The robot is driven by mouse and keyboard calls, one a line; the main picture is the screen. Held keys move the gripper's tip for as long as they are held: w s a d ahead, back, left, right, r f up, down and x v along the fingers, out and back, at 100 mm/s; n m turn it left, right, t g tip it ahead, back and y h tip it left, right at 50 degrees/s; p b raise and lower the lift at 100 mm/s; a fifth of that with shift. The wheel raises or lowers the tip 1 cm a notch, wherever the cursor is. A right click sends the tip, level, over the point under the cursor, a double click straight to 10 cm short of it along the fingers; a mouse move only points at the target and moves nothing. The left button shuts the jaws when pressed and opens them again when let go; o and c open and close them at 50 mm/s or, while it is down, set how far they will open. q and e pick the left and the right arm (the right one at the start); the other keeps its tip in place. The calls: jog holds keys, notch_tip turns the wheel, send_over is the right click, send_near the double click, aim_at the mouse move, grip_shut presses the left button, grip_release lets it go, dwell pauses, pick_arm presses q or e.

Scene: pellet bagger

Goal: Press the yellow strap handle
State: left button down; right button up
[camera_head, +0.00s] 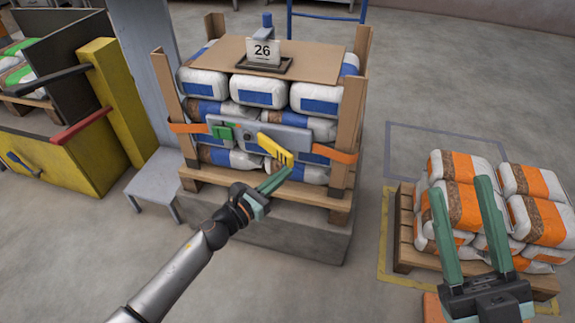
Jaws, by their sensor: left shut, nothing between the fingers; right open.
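The yellow strap handle (275,148) slants down to the right on a grey tensioner plate (294,139), on the front of the strapped stack of white and blue bags. An orange strap (187,128) runs to the plate from the left post. My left gripper (284,174) is shut and empty, its fingertips just below the handle's lower end. I cannot tell whether they touch it. My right gripper (458,183) is open and empty at the right, in front of the orange-banded bags (455,170).
A green piece (222,132) sits on the plate's left part. Wooden posts (346,130) stand at the stack's corners. A card marked 26 (264,51) stands on top. A yellow machine (70,160) is at the left. Bare floor shows between the pallets.

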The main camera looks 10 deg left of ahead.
pick_arm(q)
jog(key=s, duration=0.6)
jog(key=shift+s+a, duration=0.15)
jog(key=shift+a, duration=0.15)
pick_arm(e)
jog(key=shift+r, duration=0.45)
pick_arm(q)
jog(key=shift+a+p, duration=0.15)
jog(key=shift+p, duration=0.15)
pick_arm(e)
jog(key=shift+d+r, duration=0.1)
